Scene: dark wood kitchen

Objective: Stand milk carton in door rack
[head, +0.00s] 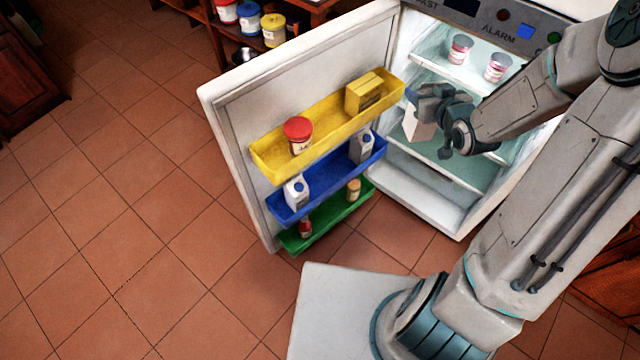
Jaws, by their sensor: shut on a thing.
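My gripper (424,100) is inside the open fridge, just right of the door racks. It is shut on a white carton (417,128), which hangs below the fingers; the fingers hide its top. The fridge door (232,140) stands open with three racks. The yellow rack (332,116) on top holds a red-lidded jar (298,134) and a yellow box (365,93). The blue rack (330,184) in the middle holds two white-and-grey cartons (296,192), (362,146) with space between them. The green rack (334,217) at the bottom holds two small bottles.
Fridge shelves behind my gripper hold two small cups (461,48), (497,67). The fridge's bottom (420,185) looks empty. A wooden shelf with several coloured tins (249,18) stands behind the door. The tiled floor (130,220) at left is clear.

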